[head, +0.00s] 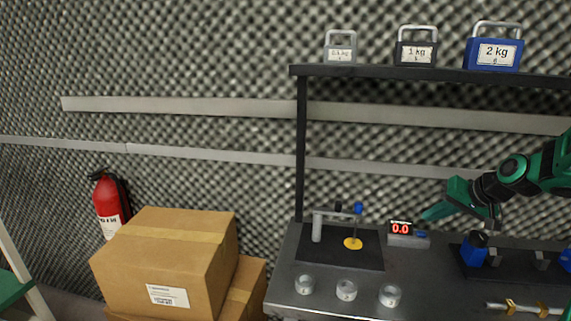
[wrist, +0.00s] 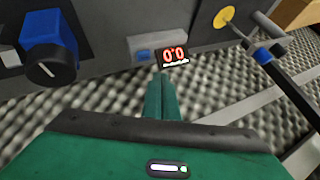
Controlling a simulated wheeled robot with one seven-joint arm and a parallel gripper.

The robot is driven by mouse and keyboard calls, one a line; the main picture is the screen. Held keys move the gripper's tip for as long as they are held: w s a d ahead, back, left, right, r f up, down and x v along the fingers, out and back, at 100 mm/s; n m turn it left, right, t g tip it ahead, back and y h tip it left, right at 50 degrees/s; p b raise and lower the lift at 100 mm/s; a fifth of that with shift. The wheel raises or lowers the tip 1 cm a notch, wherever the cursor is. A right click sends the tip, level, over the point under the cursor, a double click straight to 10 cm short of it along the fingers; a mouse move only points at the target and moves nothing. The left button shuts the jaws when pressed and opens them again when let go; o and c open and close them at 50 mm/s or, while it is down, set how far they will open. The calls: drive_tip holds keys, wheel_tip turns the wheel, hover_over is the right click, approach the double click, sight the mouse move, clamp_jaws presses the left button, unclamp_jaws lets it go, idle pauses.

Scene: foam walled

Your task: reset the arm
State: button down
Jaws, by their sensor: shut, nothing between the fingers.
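Labelled weights, including a blue one (head: 494,54), stand on the shelf (head: 430,73). Cardboard boxes (head: 165,262) and an extinguisher (head: 109,205) are left.

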drive_tip(key=s+a+g+h, duration=0.1)
drive_tip(key=s+g, duration=0.3)
drive_tip(key=s, duration=1.2)
drive_tip(key=s+a+f+m+g+h, duration=0.1)
drive_tip(key=s+a+g, duration=0.3)
drive_tip(key=s, duration=1.3)
drive_tip(key=shift+f, duration=0.25)
drive_tip(key=shift+w+f+h, duration=0.25)
drive_tip(key=shift+w+h, duration=0.05)
drive_tip(key=shift+w, duration=0.35)
